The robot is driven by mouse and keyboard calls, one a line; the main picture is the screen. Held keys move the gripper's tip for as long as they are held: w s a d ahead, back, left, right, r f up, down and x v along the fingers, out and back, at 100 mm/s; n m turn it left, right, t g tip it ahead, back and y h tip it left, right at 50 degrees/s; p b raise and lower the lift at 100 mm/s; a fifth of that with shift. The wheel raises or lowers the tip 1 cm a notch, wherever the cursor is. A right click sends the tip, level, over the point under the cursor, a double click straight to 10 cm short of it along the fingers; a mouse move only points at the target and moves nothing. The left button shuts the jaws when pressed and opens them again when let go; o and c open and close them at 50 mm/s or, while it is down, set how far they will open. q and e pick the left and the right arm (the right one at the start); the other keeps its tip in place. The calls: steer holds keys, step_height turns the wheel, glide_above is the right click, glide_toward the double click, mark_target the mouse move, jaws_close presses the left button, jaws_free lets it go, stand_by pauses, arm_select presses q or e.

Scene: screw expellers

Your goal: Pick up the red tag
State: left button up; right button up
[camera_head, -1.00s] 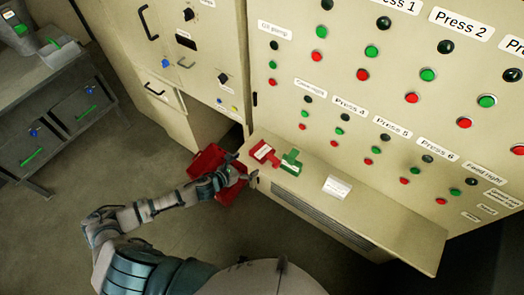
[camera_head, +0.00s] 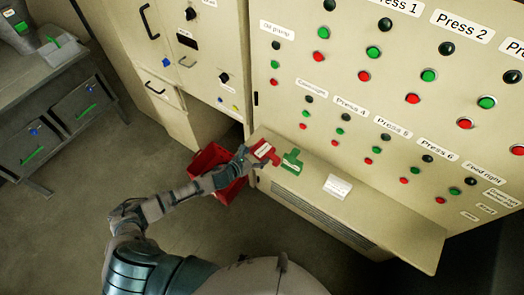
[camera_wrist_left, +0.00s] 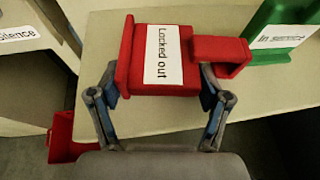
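The red tag (camera_head: 265,152), with a white "Locked out" label, lies on the ledge of the beige panel. In the left wrist view the red tag (camera_wrist_left: 160,58) fills the middle, its narrow arm pointing right. My left gripper (camera_head: 246,160) is at the tag's near left edge. In the left wrist view the fingers of my left gripper (camera_wrist_left: 160,82) are spread wide, at the lower left and lower right of the tag body. Whether they touch it I cannot tell. My right gripper is not in view.
A green tag (camera_head: 292,162) labelled "In service" lies just right of the red one. A white card (camera_head: 337,187) is further right on the ledge (camera_head: 385,215). A red bin (camera_head: 212,160) stands on the floor below the ledge's left end. Buttoned panels rise behind.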

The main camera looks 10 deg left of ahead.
mark_target(259, 155)
arm_select(q)
steer(key=shift+a+f, duration=0.1)
steer(key=shift+a, duration=0.05)
steer(key=c, duration=0.7)
steer(key=shift+d, duration=0.5)
steer(key=shift+d+r, duration=0.1)
steer(key=shift+r, duration=0.35)
step_height(259, 155, up, 3)
steer(key=shift+r, duration=0.1)
steer(key=shift+s+a+r+b, duration=0.35)
steer(key=shift+s+a+b, duration=0.35)
steer(key=shift+s+a, duration=2)
steer(key=shift+s+a+r+b, duration=0.3)
steer(key=shift+s+a+b, duration=0.55)
steer(key=shift+s, duration=3.5)
steer(key=w+d+r+n+y, duration=0.1)
steer(key=w+r+n+y, duration=0.1)
steer(key=w+d+r+n+t+y, duration=0.1)
steer(key=w+r+n+y, duration=0.1)
steer(key=r, duration=0.1)
steer(key=w+d+r+n+y, duration=0.1)
steer(key=w+r+y, duration=0.1)
steer(key=shift+w+d+r+n+t+y, duration=0.2)
steer(key=shift+d+r+n+t+y, duration=0.1)
steer(key=shift+r+n+t, duration=0.1)
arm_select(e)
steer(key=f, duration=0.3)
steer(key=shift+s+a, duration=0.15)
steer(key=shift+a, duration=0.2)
